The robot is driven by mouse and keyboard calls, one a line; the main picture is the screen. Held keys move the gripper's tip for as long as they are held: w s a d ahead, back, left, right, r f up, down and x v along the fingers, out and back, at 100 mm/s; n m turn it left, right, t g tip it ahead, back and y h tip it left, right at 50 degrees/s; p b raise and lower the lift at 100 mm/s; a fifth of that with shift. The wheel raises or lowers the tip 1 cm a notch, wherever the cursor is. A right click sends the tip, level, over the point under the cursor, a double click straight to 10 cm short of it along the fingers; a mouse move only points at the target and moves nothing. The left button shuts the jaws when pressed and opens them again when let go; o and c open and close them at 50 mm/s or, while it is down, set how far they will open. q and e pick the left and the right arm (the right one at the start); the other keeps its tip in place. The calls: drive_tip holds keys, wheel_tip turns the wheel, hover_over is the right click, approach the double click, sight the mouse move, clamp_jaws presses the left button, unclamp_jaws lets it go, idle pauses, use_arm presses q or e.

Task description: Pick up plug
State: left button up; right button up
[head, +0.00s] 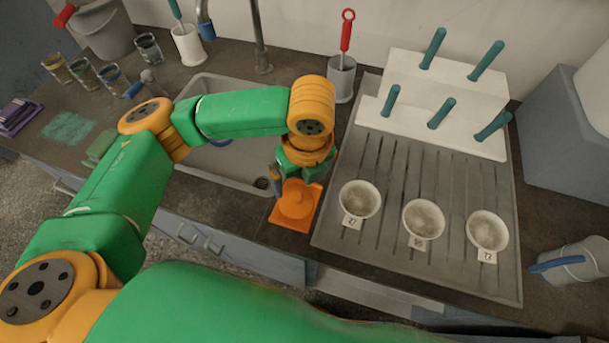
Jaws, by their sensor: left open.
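An orange piece (294,206) with a flat square base and a raised round middle sits on the counter at the sink's front right corner. It looks like the plug, though I cannot be sure. My left gripper (298,180) is directly above it, pointing down, with its jaws open. The fingertips are small and close to the top of the orange piece; I cannot tell if they touch it. My right gripper is not in view.
The sink (232,160) lies behind my left arm. A grey drainboard (345,235) on the right holds several numbered dishes and a white peg rack (440,95). A container with a red-handled tool (347,32) stands behind. Glasses (113,78) stand back left.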

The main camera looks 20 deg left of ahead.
sight(296, 195)
use_arm(q)
drive_tip(key=shift+s+a+f, duration=0.25)
drive_tip(key=shift+s+f, duration=0.7)
drive_tip(key=shift+f, duration=0.2)
drive_tip(key=f, duration=0.2)
drive_tip(key=shift+w+a+f, duration=0.1)
drive_tip(key=shift+a+f, duration=0.1)
drive_tip(key=shift+f, duration=0.2)
drive_tip(key=shift+w+f, duration=0.35)
drive_tip(key=shift+w, duration=0.1)
drive_tip(key=shift+s+r, duration=0.15)
drive_tip(key=shift+s, duration=0.05)
drive_tip(key=c, duration=1)
drive_tip(key=shift+w, duration=0.1)
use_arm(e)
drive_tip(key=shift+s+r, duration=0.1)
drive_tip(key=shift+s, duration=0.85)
